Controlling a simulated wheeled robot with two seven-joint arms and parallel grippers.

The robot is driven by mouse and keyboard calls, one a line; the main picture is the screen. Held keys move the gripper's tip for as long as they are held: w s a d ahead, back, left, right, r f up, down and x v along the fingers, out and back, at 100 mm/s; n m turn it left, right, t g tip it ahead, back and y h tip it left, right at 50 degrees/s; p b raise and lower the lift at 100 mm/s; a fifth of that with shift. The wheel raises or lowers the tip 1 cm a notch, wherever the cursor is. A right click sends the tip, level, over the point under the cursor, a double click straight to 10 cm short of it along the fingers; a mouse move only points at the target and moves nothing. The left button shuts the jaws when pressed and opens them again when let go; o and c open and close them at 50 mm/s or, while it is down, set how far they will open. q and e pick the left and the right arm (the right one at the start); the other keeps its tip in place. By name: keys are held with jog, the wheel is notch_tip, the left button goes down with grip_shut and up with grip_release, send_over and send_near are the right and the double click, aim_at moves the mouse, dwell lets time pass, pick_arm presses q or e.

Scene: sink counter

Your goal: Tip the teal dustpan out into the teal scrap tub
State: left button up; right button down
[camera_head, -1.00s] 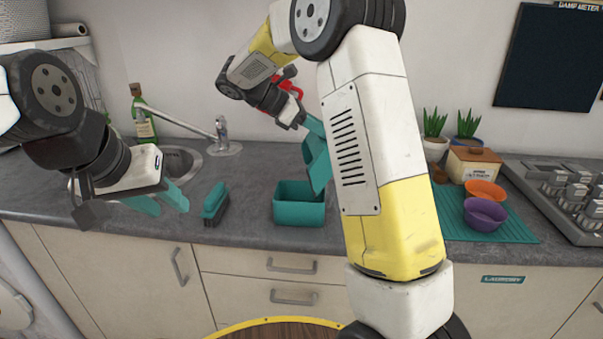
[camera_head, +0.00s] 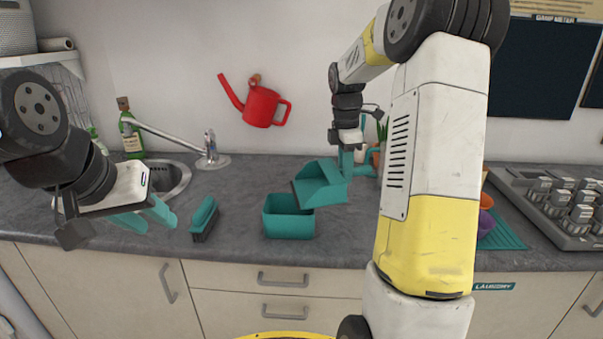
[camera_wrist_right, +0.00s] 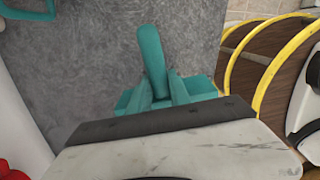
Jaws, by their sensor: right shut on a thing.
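The teal dustpan (camera_head: 321,185) is in the air to the right of the teal scrap tub, its open side toward the tub and close to its right rim. My right gripper (camera_head: 346,160) is shut on the dustpan's handle. In the right wrist view the dustpan (camera_wrist_right: 152,60) is between the fingers, mostly hidden by my gripper's body. The scrap tub (camera_head: 289,225) stands on the counter; its inside is only partly seen, and I cannot tell what it holds. My left gripper (camera_head: 158,215) is open and empty above the counter, left of the brush.
A teal brush (camera_head: 204,219) lies left of the tub. The sink tap (camera_head: 208,150), a green bottle (camera_head: 131,135) and a red watering can (camera_head: 262,105) are behind. A purple bowl (camera_head: 486,222) and the hob (camera_head: 560,205) are at the right.

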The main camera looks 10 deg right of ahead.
jog(key=shift+d+f+y, duration=0.2)
jog(key=shift+f+y, duration=0.2)
jog(key=shift+f, duration=0.15)
jog(key=shift+d+r, duration=0.5)
jog(key=shift+r, duration=0.85)
jog(key=shift+d+r, duration=0.45)
jog(key=shift+r, duration=0.9)
jog(key=shift+d+r, duration=0.5)
jog(key=shift+r, duration=0.85)
